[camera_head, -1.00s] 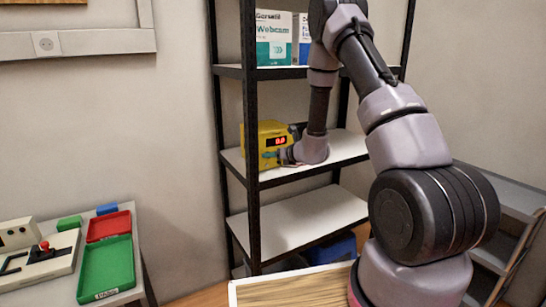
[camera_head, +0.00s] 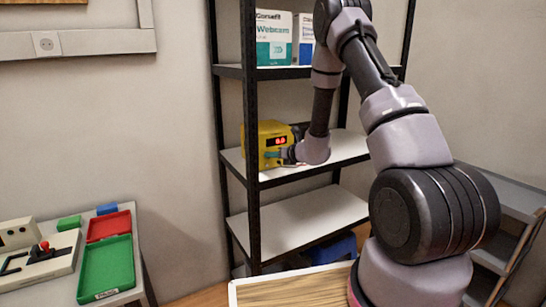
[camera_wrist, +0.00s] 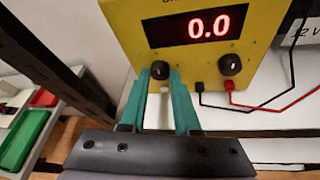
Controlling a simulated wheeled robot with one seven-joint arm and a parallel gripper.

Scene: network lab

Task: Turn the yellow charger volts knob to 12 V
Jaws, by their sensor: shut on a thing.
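The yellow charger (camera_head: 262,138) stands on the middle shelf, and its front fills the top of the wrist view (camera_wrist: 265,22). Its red display (camera_wrist: 208,27) reads 0.0. Below the display are two black knobs, a left knob (camera_wrist: 160,69) and a right knob (camera_wrist: 230,65). My gripper (camera_wrist: 160,76) has its teal fingers shut on the left knob, one fingertip at each side. The fingers partly cover that knob, and I cannot read its setting or its label. In the head view my gripper (camera_head: 283,155) reaches the charger's front from the right.
A black and a red lead (camera_wrist: 262,107) run from the charger's front to the right. A white box marked 12 V (camera_wrist: 306,38) stands at the right. The black shelf post (camera_head: 249,110) is close to the charger. Webcam boxes (camera_head: 273,38) sit on the shelf above.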

